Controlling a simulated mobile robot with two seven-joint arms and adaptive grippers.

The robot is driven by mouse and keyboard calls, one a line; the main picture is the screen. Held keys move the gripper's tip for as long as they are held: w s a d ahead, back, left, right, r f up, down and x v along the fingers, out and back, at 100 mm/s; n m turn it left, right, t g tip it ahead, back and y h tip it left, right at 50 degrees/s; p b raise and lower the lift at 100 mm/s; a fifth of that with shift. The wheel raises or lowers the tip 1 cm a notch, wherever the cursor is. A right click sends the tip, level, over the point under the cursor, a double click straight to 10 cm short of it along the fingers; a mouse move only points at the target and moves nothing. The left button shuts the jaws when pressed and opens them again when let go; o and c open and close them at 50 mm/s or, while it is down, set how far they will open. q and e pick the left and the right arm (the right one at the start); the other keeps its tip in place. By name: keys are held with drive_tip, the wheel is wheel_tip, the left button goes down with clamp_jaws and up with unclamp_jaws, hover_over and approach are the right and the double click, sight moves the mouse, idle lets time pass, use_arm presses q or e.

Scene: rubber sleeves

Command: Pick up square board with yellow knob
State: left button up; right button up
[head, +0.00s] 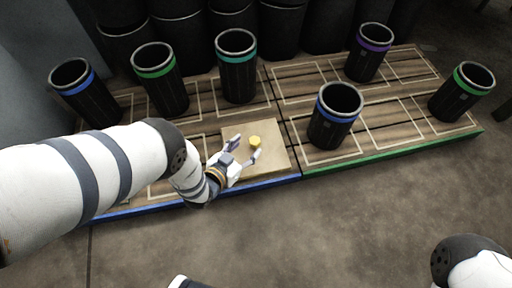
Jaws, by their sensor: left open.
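The square board (276,158) is tan and lies flat on the wooden platform near its front edge. Its yellow knob (255,141) stands up near the board's middle. My left gripper (247,148) is open over the board, with its fingers on either side of the knob. I cannot tell whether the fingers touch the knob. The gripper and wrist hide the board's left part. Part of my right arm shows at the lower right, but its gripper cannot be made out.
The platform (390,155) has blue and green front edges and marked rectangles. Black sleeves with coloured bands stand on it, including a blue-banded one (333,118) right of the board and a teal-banded one (237,72) behind it. Dark containers line the back. The floor in front is clear.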

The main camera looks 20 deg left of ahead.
sight(253, 141)
use_arm(q)
drive_tip(key=b+x, duration=0.1)
drive_tip(key=x, duration=0.2)
drive_tip(key=shift+w+d+f+b, duration=0.1)
drive_tip(key=shift+w+d+b, duration=0.1)
drive_tip(key=shift+d+b, duration=0.1)
drive_tip(key=shift+w, duration=0.3)
clamp_jaws()
